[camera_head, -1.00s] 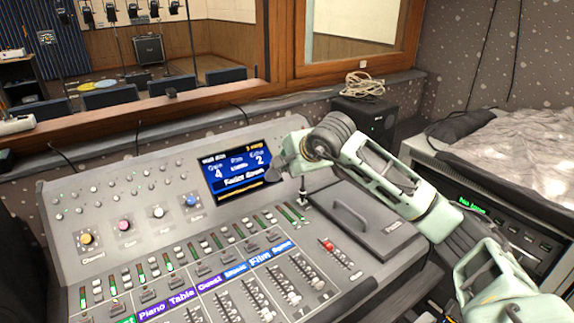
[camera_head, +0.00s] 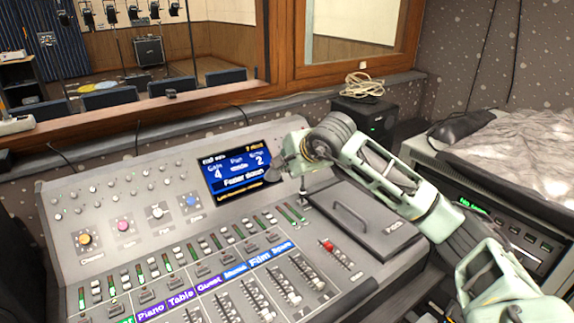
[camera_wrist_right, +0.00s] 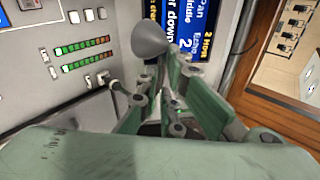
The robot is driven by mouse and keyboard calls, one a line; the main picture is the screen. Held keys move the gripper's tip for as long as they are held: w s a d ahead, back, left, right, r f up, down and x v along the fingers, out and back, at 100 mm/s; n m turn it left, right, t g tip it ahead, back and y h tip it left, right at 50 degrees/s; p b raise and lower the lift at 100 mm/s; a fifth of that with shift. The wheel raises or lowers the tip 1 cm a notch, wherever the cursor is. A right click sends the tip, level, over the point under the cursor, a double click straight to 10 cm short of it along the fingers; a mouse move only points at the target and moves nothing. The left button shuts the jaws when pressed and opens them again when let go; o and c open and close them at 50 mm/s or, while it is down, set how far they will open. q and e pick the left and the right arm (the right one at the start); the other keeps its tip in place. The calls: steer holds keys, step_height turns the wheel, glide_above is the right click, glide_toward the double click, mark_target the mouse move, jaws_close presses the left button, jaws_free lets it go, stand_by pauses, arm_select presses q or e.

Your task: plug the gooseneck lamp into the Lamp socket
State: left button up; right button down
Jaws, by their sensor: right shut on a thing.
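My right gripper (camera_head: 288,166) is above the upper right of the mixing console, beside its screen. It is shut on the gooseneck lamp (camera_wrist_right: 150,40), whose dark grey cone-shaped head sticks out past the fingers. The head also shows in the head view (camera_head: 273,173), in front of the screen's right edge. A short thin stem with a dark base shows below the gripper, close to the console top; I cannot tell whether it touches. The Lamp socket cannot be made out. My left gripper is out of view.
The console's blue screen (camera_head: 238,172) is close to the gripper. A grey lid with a handle (camera_head: 385,232) lies to its right, and faders, including a red one (camera_head: 328,246), are in front. A black box with a coiled cable (camera_head: 363,87) stands behind.

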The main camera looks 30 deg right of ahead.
steer(key=shift+f+b, duration=0.45)
steer(key=shift+b, duration=0.3)
stand_by(1.4)
steer(key=shift+s+f+b, duration=0.1)
steer(key=shift+f+b, duration=0.2)
steer(key=shift+f, duration=0.1)
stand_by(1.1)
steer(key=c, duration=1.8)
jaws_free()
steer(key=shift+c, duration=0.2)
steer(key=shift+r, duration=0.1)
steer(key=v, duration=1.2)
